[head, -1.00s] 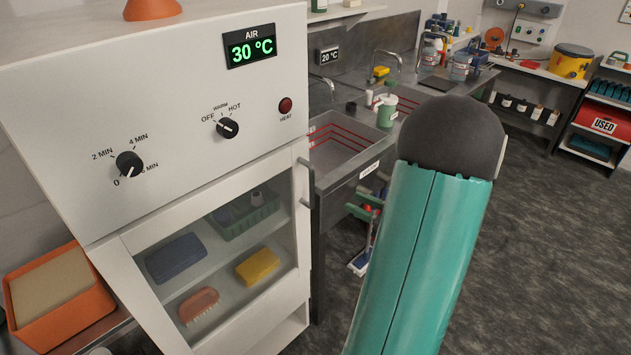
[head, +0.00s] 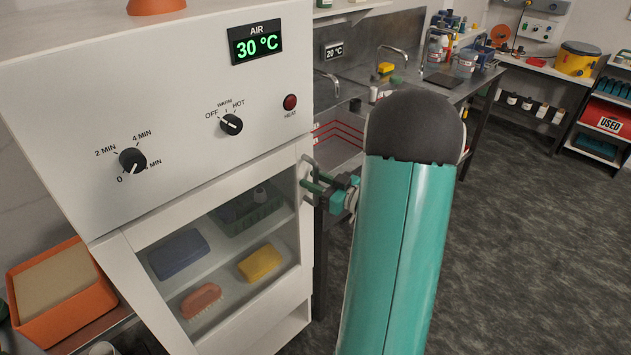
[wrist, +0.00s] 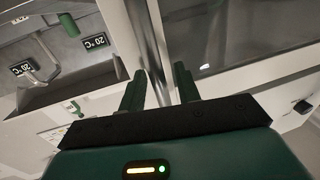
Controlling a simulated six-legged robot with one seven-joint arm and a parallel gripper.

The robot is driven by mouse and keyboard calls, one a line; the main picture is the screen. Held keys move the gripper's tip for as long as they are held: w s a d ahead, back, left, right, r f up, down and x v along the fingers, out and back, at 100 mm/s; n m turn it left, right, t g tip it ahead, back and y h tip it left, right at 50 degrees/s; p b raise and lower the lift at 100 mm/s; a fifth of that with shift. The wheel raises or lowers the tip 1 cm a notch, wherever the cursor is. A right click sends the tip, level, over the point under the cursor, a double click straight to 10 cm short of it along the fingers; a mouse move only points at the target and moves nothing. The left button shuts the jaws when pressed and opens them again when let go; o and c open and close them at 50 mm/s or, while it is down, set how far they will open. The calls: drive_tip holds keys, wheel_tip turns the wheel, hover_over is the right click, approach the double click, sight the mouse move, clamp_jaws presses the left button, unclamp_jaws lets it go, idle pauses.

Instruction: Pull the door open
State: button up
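The white cabinet's glass door (head: 220,235) looks shut in the head view. Its upright metal handle (head: 305,168) is on the door's right edge, partly covered by my gripper (head: 314,188). In the wrist view my gripper (wrist: 160,88) has its two green fingers apart. The handle bar (wrist: 149,45) runs between them, closer to the left finger. A gap shows between the bar and the right finger. I cannot tell whether the left finger touches the bar. My teal arm link hides part of the area right of the handle.
Behind the door are a blue block (head: 180,254), a yellow sponge (head: 260,262) and an orange brush (head: 201,300). A sink bench (head: 340,150) stands close on the cabinet's right. An orange bin (head: 65,325) is at left. The dark floor (head: 530,250) at right is clear.

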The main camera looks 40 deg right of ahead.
clamp_jaws()
drive_tip(key=shift+s, duration=0.15)
